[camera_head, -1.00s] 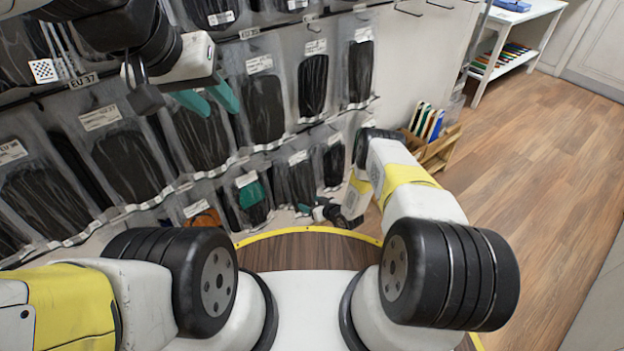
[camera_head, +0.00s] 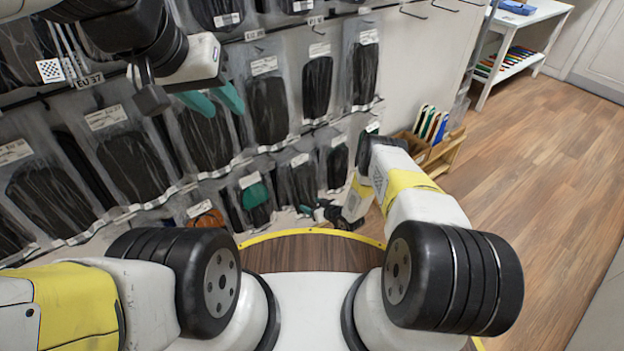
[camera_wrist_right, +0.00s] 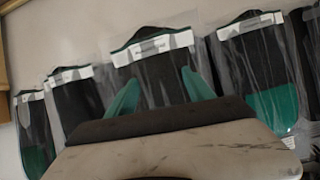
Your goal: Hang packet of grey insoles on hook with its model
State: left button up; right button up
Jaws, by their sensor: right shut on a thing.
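My right gripper (camera_head: 318,210) is low in front of the bottom row of packets, partly hidden by its own wrist. In the right wrist view its two teal fingers (camera_wrist_right: 158,90) flank a clear packet (camera_wrist_right: 150,62) with a dark insole and a white label strip, and the gripper is shut on it. The packet's lower part is hidden by the gripper body. My left gripper (camera_head: 212,98) is raised at the upper left, its teal fingers apart and empty, in front of hanging packets. Empty hooks (camera_head: 413,11) stick out from the wall panel at the top.
Rows of dark insole packets (camera_head: 131,165) hang close together on the rack. Packets with green parts (camera_wrist_right: 265,100) hang beside the held one. A wooden box (camera_head: 440,155) with coloured insoles stands right of my right arm. A white table (camera_head: 515,20) stands farther back, with open floor around it.

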jog(key=shift+f, duration=0.1)
jog(key=o, duration=1.5)
